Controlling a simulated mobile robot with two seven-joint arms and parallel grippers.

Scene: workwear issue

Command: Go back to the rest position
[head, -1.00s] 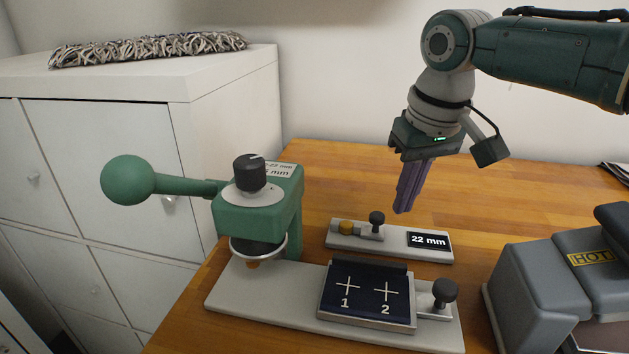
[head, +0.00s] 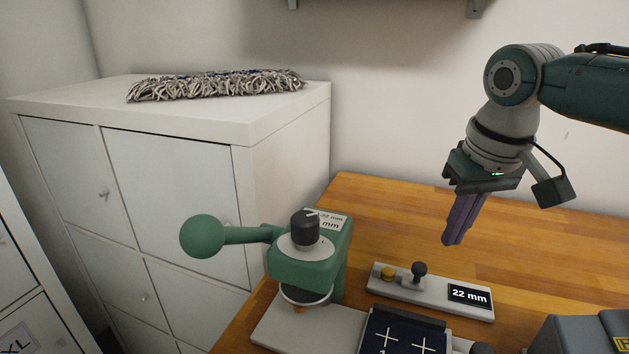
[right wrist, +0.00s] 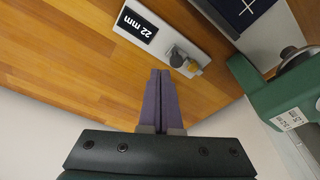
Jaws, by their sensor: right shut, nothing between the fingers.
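My right gripper (head: 458,240) is shut and empty, with its purple fingers together, pointing down above the wooden table. In the right wrist view its fingertips (right wrist: 159,73) show near the grey 22 mm gauge block. In the head view this gauge block (head: 408,288), with a brass button and a dark knob, lies on the table below and to the left of the gripper, apart from it. My left gripper is not in view.
A green press (head: 310,268) with a ball-ended lever stands on the table (head: 390,222) at front centre. A dark numbered plate (head: 405,335) is beside it. A grey machine (head: 575,335) is at the lower right. A white cabinet (head: 290,160) carries a shaggy mop head (head: 215,86).

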